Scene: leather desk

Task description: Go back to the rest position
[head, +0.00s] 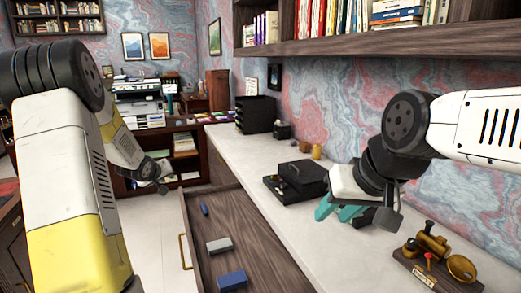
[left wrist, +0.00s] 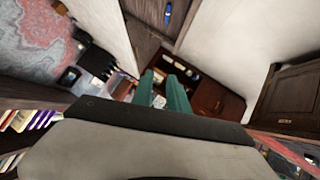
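My left arm comes down the left side of the head view. Its gripper (head: 160,183) hangs over the floor to the left of the open drawer, and its fingers are hard to make out there. In the left wrist view its two teal fingers (left wrist: 164,90) stand apart with a gap and nothing between them. My right arm reaches in from the right. Its gripper (head: 338,210), with teal fingers apart, is above the white desk top (head: 262,155), near the black box. I see nothing held in it.
An open wooden drawer (head: 270,262) holds a small blue item (head: 204,208), a grey block (head: 219,245) and a blue block (head: 232,281). A black box (head: 298,180), a black organizer (head: 255,114) and a brass-and-wood device (head: 437,260) stand on the desk. A bookshelf (head: 350,45) hangs above.

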